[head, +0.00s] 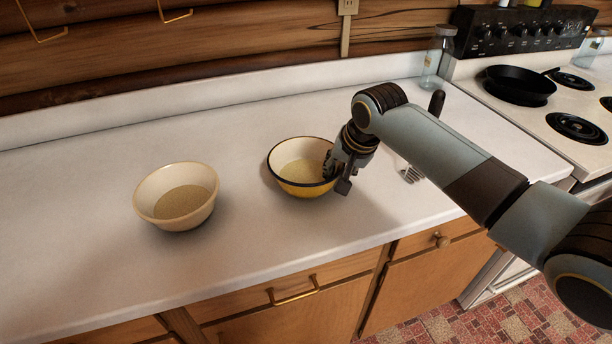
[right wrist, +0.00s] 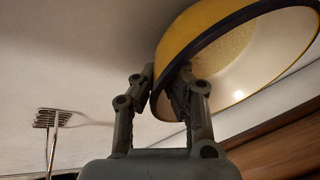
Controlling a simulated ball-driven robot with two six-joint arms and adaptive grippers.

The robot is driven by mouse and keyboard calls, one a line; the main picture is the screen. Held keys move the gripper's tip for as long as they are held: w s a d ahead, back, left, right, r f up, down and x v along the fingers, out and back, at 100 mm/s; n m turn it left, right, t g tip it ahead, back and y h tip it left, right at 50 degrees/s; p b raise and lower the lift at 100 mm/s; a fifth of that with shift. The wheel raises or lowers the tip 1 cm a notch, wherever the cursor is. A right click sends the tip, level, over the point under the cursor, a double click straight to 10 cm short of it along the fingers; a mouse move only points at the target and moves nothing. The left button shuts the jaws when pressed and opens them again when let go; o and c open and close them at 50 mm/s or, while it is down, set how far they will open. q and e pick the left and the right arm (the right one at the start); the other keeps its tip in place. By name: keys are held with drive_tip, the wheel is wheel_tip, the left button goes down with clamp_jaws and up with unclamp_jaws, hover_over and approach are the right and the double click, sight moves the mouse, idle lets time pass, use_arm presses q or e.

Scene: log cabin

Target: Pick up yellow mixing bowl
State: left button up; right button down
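The yellow mixing bowl (head: 290,185), with a dark rim and a pale inside, is over the middle of the white counter. It looks tilted down toward the right; I cannot tell whether its base touches the counter. My right gripper (head: 334,176) is at its right side, over the rim. In the right wrist view, the yellow mixing bowl (right wrist: 190,38) has its rim between the fingers of my right gripper (right wrist: 166,74), one finger outside and one inside, closed on the wall. My left gripper is not in view.
A cream bowl (head: 176,221) stands to the left on the counter (head: 70,250). A glass jar (head: 436,62) and a stove with a black pan (head: 519,87) are at right.

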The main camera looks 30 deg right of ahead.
drive_tip(key=shift+r, duration=0.5)
drive_tip(key=r, duration=0.1)
drive_tip(key=d+r, duration=0.1)
drive_tip(key=r, duration=0.1)
drive_tip(key=shift+r+b, duration=0.25)
drive_tip(key=shift+b, duration=0.1)
drive_tip(key=s+d+r+b, duration=0.1)
drive_tip(key=s+d+r, duration=0.2)
drive_tip(key=d+r, duration=0.3)
drive_tip(key=d, duration=0.4)
drive_tip(key=shift+d+r, duration=0.15)
drive_tip(key=shift+r, duration=0.15)
drive_tip(key=shift+s, duration=0.1)
